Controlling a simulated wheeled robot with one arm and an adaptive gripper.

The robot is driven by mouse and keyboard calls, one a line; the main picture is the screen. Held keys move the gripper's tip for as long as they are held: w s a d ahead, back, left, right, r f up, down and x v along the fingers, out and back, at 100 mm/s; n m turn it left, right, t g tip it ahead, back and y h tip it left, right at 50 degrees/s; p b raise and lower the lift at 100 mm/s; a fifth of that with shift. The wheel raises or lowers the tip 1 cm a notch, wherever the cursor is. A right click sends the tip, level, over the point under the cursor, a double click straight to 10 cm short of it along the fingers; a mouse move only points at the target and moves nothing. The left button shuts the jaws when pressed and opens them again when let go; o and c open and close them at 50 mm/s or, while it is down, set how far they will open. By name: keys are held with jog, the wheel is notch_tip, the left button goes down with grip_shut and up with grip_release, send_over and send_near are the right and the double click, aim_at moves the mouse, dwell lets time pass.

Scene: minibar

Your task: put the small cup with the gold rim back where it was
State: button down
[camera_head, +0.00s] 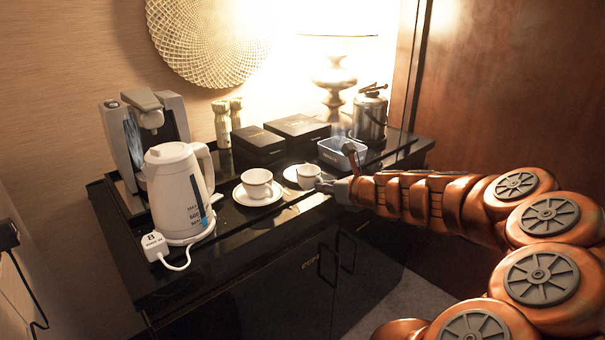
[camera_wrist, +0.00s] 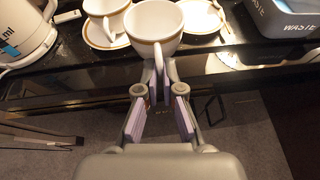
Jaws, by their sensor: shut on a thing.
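The small white cup with a gold rim (camera_head: 309,174) is at the right end of the cup row in the head view. In the wrist view the cup (camera_wrist: 152,22) looks upright, and its handle is between the fingertips of my gripper (camera_wrist: 160,82). My gripper (camera_head: 327,186) is shut on that handle. A white saucer with a gold line (camera_wrist: 201,18) lies just right of the cup in the wrist view, with no cup on it. In the head view the saucer (camera_head: 289,174) shows partly behind the cup. I cannot tell the height of the cup above the counter.
A second cup (camera_head: 257,182) stands on its own saucer (camera_head: 243,197) to the left. A white kettle (camera_head: 177,195) stands farther left. A grey waste bin (camera_head: 334,154) is close on the right. Black boxes (camera_head: 297,128) stand behind.

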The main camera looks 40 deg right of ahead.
jog(key=w+d, duration=0.3)
jog(key=w, duration=0.1)
jog(key=w+d+f+p, duration=0.1)
jog(key=w+d, duration=0.2)
jog(key=w, duration=0.1)
jog(key=w+d, duration=0.3)
jog(key=w, duration=0.1)
jog(key=shift+w+d+f+p, duration=0.3)
jog(key=shift+d, duration=0.05)
jog(key=shift+f, duration=1.75)
jog(key=shift+f, duration=0.1)
jog(key=c, duration=1.3)
grip_release()
jog(key=shift+s+r, duration=0.4)
jog(key=shift+s, duration=0.2)
jog(key=v, duration=1)
jog(key=shift+s+a+r+b, duration=0.15)
jog(key=shift+s+b, duration=0.2)
